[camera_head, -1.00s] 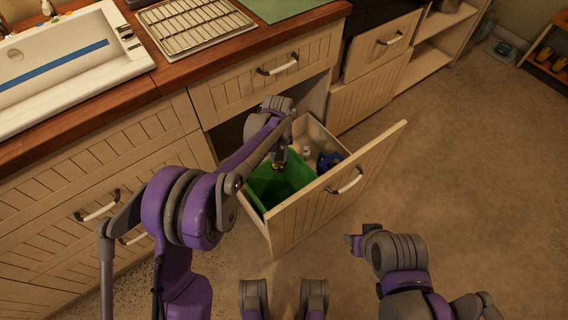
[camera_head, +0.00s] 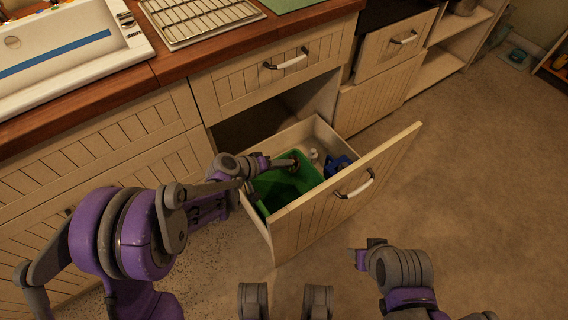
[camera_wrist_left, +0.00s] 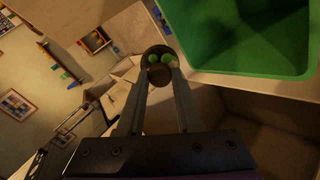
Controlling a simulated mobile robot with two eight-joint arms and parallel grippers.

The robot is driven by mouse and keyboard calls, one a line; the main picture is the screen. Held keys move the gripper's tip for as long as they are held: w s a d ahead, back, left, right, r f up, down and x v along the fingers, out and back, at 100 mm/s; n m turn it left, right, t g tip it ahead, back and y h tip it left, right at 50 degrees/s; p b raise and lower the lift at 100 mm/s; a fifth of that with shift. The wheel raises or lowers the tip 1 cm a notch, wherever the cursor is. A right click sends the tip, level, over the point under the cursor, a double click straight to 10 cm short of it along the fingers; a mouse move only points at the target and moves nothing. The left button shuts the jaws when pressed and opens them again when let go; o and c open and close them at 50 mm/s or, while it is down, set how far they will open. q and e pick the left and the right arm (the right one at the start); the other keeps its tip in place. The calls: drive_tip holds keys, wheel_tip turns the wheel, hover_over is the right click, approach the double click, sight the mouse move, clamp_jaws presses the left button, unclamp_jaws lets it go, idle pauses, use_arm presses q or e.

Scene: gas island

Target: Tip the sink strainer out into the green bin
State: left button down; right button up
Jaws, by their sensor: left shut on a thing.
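The green bin (camera_head: 272,188) stands inside the pulled-out drawer and fills the right of the left wrist view (camera_wrist_left: 240,73). My left gripper (camera_head: 288,163) lies low and nearly level over the bin's far side in the head view. In the left wrist view its two fingers (camera_wrist_left: 160,78) are shut on the sink strainer (camera_wrist_left: 147,54), a small round dark cup. Round green bits (camera_wrist_left: 154,59) show inside the strainer. In that picture the strainer is just left of the bin's rim.
The open drawer's front panel (camera_head: 335,197) sticks out into the room. A blue item (camera_head: 338,165) and a small white item (camera_head: 314,155) sit beside the bin. Above are the wooden counter (camera_head: 205,65), white sink (camera_head: 65,62) and wire rack (camera_head: 197,16). The floor at right is clear.

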use_arm(q)
drive_tip(key=shift+s+a+f+t+h+b, duration=0.1)
drive_tip(key=shift+f+t+h+b, duration=0.6)
drive_tip(key=shift+t+h, duration=0.8)
drive_tip(key=shift+f+t+h+b, duration=0.65)
drive_tip(key=shift+t+h, duration=0.3)
drive_tip(key=shift+h, duration=0.95)
drive_tip(key=shift+s+a+f+t+h+b, duration=0.1)
drive_tip(key=shift+f+t+h+b, duration=0.6)
drive_tip(key=shift+t+h, duration=0.8)
drive_tip(key=shift+w+r+g, duration=0.15)
drive_tip(key=shift+r+g, duration=0.05)
drive_tip(key=shift+g, duration=0.05)
